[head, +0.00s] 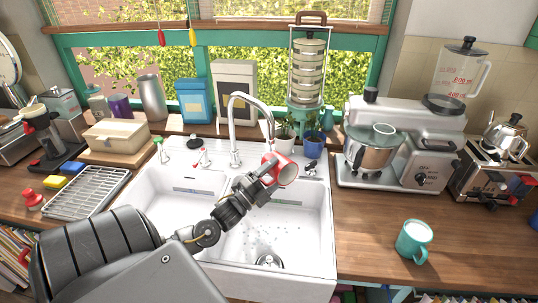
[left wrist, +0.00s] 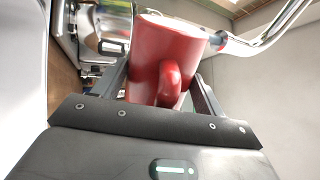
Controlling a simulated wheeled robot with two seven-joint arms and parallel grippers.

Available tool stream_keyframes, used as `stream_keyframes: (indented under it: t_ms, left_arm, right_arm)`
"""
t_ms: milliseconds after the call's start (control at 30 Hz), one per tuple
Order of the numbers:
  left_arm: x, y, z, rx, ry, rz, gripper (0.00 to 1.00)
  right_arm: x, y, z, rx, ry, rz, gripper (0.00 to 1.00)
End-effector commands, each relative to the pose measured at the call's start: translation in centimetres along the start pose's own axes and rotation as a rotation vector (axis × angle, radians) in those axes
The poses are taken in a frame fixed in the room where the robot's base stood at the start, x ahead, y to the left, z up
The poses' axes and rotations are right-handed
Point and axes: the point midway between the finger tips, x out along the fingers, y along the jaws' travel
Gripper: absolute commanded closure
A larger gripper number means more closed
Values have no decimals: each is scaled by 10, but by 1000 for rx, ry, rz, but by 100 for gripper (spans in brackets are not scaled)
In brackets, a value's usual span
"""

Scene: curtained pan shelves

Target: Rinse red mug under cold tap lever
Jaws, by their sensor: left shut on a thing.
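The red mug (head: 287,173) is in my left gripper (head: 267,171), over the rear of the right-hand sink basin. It is tipped, with its pale mouth facing right, close below the end of the chrome tap spout (head: 236,110). In the left wrist view the red mug (left wrist: 160,48) sits between the two fingers, its handle towards the palm. A small lever with a red part (head: 202,157) and one with a green top (head: 161,149) stand left of the spout. I cannot make out which lever is cold, or a clear water stream. My right gripper is out of view.
The white double sink (head: 322,240) has pale specks or drops in its right basin near the drain (head: 268,260). A teal mug (head: 413,241) and a stand mixer (head: 405,140) are on the right counter. A wire rack (head: 88,190) lies left.

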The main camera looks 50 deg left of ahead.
Motion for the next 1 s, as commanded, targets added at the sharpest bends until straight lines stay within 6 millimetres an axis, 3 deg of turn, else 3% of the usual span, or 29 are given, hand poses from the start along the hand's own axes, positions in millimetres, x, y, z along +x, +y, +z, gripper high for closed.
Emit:
stream_keyframes:
  t_ms: [433, 1000]
  left_arm:
    - [-1, 1, -53, -1, 0, -3, 60]
    - [-1, 3, -56, 1, 0, -3, 60]
  right_arm:
    - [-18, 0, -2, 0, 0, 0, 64]
    - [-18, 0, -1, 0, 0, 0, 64]
